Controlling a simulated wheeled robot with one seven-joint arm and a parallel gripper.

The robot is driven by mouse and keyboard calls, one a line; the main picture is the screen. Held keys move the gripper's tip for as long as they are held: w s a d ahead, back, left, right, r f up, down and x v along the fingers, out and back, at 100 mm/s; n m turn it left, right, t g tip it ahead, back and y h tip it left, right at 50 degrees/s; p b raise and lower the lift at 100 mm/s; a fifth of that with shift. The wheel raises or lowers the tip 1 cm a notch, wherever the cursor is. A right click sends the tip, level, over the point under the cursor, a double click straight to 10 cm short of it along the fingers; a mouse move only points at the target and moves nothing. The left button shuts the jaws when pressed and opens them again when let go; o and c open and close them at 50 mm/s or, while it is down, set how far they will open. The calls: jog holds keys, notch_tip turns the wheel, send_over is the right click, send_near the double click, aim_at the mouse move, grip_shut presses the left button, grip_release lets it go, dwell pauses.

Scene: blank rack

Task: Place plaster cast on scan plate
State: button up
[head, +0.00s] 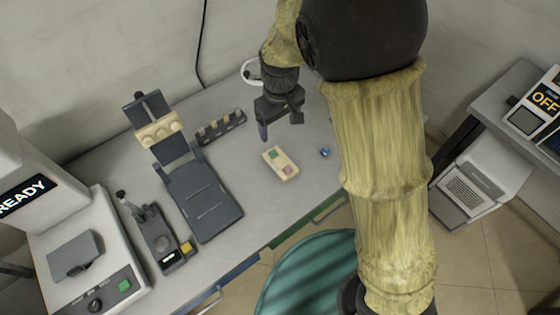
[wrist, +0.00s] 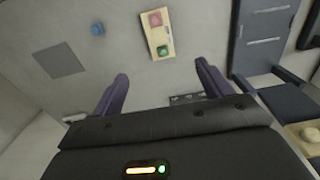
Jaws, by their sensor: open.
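My gripper (head: 280,122) is open and empty above the back of the table; in the wrist view its purple fingers (wrist: 162,75) stand apart with bare table between them. I cannot pick out a plaster cast for certain. A cream piece with rounded bumps (head: 158,131) sits on a dark stand left of my gripper, and part of it shows at the right edge of the wrist view (wrist: 306,134). A grey plate (head: 75,252) lies on the machine reading READY; a grey square (wrist: 59,62) lies flat on the table in the wrist view. I cannot tell which is the scan plate.
A cream block with green and pink patches (head: 281,163) lies near my gripper, a small blue piece (head: 324,152) to its right. A low rack with several small pieces (head: 221,126) is at the back. A dark tray (head: 203,197) and black device (head: 158,236) stand left.

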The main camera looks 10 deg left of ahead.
dwell(0.3)
send_over(280, 162)
notch_tip(280, 162, down, 12)
jog(key=shift+w+f+p, duration=0.15)
jog(key=shift+p, duration=0.15)
jog(key=shift+a, duration=0.1)
jog(key=shift+f+p, duration=0.45)
jog(key=shift+f, duration=2.15)
jog(key=shift+c, duration=0.5)
jog(key=c, duration=1.2)
jog(key=shift+o, duration=0.2)
jog(key=shift+r, duration=0.1)
